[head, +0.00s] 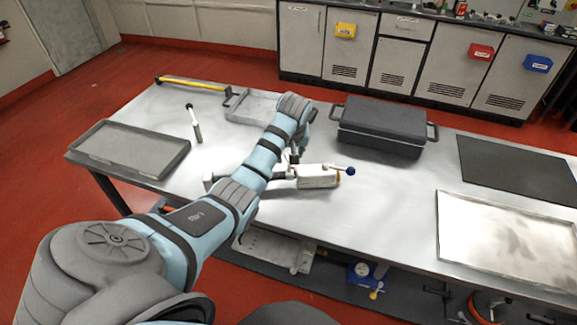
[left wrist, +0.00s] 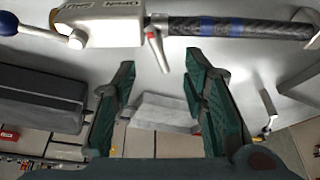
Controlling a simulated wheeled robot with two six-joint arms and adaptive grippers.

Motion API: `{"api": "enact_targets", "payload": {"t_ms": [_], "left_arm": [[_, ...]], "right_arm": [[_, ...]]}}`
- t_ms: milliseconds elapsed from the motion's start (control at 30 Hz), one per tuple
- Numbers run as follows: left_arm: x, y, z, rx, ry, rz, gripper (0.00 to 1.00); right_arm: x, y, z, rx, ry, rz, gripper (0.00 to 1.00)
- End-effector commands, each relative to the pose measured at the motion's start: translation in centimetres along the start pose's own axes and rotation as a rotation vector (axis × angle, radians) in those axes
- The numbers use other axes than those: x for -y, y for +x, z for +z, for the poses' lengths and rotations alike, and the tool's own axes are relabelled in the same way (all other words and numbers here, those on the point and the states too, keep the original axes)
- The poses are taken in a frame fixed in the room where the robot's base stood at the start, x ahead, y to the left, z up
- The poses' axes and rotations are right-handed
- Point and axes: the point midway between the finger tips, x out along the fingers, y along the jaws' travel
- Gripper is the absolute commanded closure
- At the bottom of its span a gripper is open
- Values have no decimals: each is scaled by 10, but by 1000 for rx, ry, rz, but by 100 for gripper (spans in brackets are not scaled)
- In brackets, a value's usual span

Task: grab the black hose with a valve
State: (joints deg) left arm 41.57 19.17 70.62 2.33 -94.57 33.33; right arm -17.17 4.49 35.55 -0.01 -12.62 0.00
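The black hose with a valve lies on the metal table in the head view. Its white valve body (head: 318,177) has a lever ending in a blue ball (head: 348,171). My left arm hides much of the hose. In the left wrist view the white valve body (left wrist: 100,24) is at the upper left, and the black hose (left wrist: 245,28) with blue bands runs right from it. A small lever with a red part (left wrist: 152,38) hangs between them. My left gripper (left wrist: 160,60) is open and empty, its fingertips apart from the hose. My right gripper is not in view.
A dark grey case (head: 382,124) stands behind the valve. A grey tray (head: 130,147) is at left, another tray (head: 255,107) at the back. A black mat (head: 515,168) and metal tray (head: 510,240) are right.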

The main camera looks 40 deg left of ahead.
Motion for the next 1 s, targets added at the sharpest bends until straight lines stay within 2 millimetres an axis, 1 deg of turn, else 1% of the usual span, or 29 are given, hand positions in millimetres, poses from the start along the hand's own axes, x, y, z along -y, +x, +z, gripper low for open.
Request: {"api": "enact_targets", "payload": {"t_ms": [33,233,400,500,667,767,900,933,1000], "left_arm": [[0,14,2,2,0,-1,60],[1,42,2,1,2,-1,60],[2,76,5,1,2,0,60],[1,83,4,-1,3,1,60],[1,82,3,-2,3,2,60],[2,81,3,-2,3,1,75],[2,81,3,-2,3,1,97],[2,81,3,-2,3,1,100],[2,81,3,-2,4,1,100]], "right_arm": [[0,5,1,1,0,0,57],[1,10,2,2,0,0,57],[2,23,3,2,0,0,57],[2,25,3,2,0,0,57],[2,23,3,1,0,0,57],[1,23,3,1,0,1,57],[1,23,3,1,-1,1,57],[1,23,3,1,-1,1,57],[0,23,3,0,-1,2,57]]}}
